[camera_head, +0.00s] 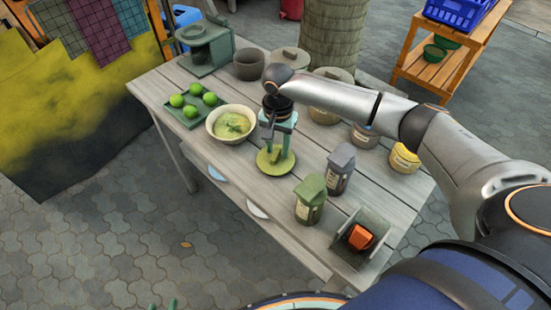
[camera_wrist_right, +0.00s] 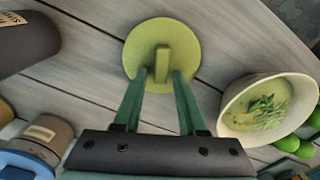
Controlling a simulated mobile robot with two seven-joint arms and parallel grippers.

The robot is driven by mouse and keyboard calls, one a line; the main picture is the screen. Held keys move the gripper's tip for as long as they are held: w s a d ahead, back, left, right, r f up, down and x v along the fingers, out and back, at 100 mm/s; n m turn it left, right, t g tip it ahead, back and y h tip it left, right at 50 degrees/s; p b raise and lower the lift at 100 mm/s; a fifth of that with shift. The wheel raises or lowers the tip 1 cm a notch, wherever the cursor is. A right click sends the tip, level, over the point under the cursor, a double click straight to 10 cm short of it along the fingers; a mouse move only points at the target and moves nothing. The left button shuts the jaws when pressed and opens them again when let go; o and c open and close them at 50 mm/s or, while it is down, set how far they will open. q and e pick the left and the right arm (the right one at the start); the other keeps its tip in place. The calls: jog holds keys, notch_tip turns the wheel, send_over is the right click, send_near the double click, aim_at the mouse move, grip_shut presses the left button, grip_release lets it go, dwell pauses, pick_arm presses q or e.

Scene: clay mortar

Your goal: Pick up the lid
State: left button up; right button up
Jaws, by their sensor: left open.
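The lid (camera_head: 263,168) is a flat yellow-green disc with an upright bar handle, and it lies on the wooden table. It also shows in the right wrist view (camera_wrist_right: 135,50). My right gripper (camera_head: 277,150) points down over the lid. In the right wrist view its fingertips (camera_wrist_right: 160,74) are open, one on each side of the handle, with a gap on both sides.
A bowl of green soup (camera_head: 231,123) and a tray of limes (camera_head: 187,120) stand left of the lid. Lidded pots stand behind.

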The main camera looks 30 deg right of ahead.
grip_shut()
jog(key=shift+r, duration=0.1)
dwell(0.4)
